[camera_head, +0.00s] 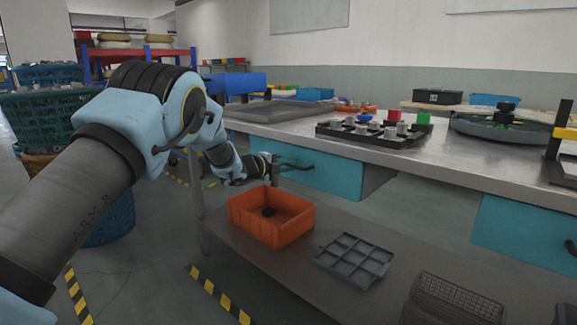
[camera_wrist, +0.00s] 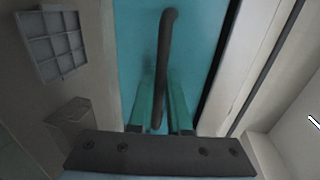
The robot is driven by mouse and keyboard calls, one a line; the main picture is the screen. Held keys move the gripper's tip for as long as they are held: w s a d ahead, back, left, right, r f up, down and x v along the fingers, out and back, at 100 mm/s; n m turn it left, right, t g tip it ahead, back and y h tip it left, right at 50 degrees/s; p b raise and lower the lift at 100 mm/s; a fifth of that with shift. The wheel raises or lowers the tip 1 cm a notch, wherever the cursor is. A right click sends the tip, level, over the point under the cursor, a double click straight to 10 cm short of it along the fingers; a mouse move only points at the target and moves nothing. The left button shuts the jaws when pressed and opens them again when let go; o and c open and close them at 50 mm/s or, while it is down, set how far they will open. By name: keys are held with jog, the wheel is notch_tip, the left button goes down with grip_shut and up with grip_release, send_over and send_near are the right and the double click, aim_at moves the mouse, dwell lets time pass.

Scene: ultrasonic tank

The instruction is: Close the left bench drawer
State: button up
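The left bench drawer (camera_head: 325,172) is a teal box under the metal bench top. It stands out from the bench, and its dark side shows at the right. My gripper (camera_head: 275,168) is at its dark bar handle (camera_head: 296,167). In the wrist view, the teal drawer front (camera_wrist: 205,45) fills the upper middle, and the handle (camera_wrist: 165,60) runs down between my gripper's two fingers (camera_wrist: 161,88). The fingers stand apart on either side of the handle, with a gap at the right one. Contact with the handle is unclear.
Below are an orange bin (camera_head: 270,218) and a grey divided tray (camera_head: 353,259) on the lower shelf. A right teal drawer (camera_head: 520,235) is further along. The bench top (camera_head: 285,128) bears a black parts tray (camera_head: 372,134). Baskets (camera_head: 45,115) stand at the left.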

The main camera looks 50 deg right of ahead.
jog(key=shift+o, duration=0.8)
jog(key=shift+s+d+r, duration=0.1)
jog(key=v, duration=1)
jog(key=shift+a+b, duration=0.45)
jog(key=shift+w, duration=0.25)
